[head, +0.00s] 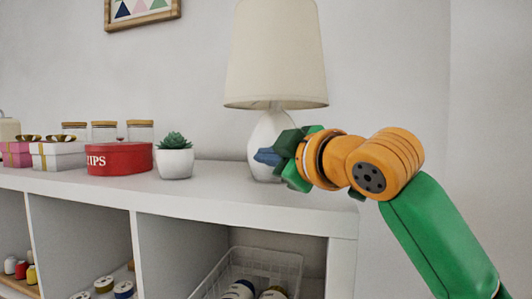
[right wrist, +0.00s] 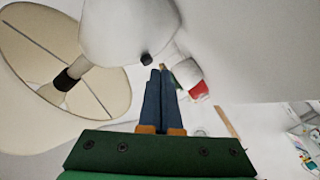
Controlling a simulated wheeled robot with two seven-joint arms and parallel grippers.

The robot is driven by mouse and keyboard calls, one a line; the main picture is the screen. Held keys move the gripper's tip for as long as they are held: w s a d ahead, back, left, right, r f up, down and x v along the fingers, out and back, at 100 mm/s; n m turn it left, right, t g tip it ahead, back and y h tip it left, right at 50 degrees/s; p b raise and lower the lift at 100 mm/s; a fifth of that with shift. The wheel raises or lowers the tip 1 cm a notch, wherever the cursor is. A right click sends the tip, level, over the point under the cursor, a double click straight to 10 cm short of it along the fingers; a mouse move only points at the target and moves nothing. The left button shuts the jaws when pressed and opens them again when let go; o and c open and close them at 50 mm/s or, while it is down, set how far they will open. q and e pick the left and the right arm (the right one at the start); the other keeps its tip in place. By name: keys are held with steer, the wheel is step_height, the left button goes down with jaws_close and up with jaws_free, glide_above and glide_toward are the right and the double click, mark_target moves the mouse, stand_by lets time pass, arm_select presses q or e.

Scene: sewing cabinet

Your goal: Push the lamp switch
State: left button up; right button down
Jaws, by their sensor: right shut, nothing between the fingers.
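The lamp stands on the cabinet top, with a cream shade (head: 275,55) and a white rounded base (head: 270,135). In the right wrist view the base (right wrist: 125,30) is at the top and the shade (right wrist: 45,115) at the left. The small dark lamp switch (right wrist: 146,59) sticks out of the base there; in the head view I cannot make it out. My right gripper (head: 262,157) is in front of the base, its blue fingers shut and empty. In the right wrist view its fingertips (right wrist: 160,70) appear just below and beside the switch; I cannot tell whether they touch it. My left gripper is out of view.
A potted succulent (head: 175,160) and a red round box (head: 120,159) stand left of the lamp. Farther left are gift boxes (head: 58,155) and lidded jars (head: 104,131). Below the white cabinet top (head: 215,200), open compartments hold a wire basket (head: 265,265) and thread spools.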

stand_by(0.5)
steer(key=shift+w+d, duration=0.15)
steer(key=shift+w, duration=0.25)
stand_by(0.4)
steer(key=shift+s, duration=0.45)
steer(key=shift+s+b, duration=0.1)
steer(key=shift+b, duration=0.25)
steer(key=s+b, duration=0.1)
steer(key=s+a+b, duration=0.1)
steer(key=s, duration=0.1)
steer(key=s+a, duration=0.1)
steer(key=s, duration=0.1)
steer(key=shift+f+b, duration=0.1)
steer(key=shift+b, duration=0.3)
steer(key=shift+s, duration=0.3)
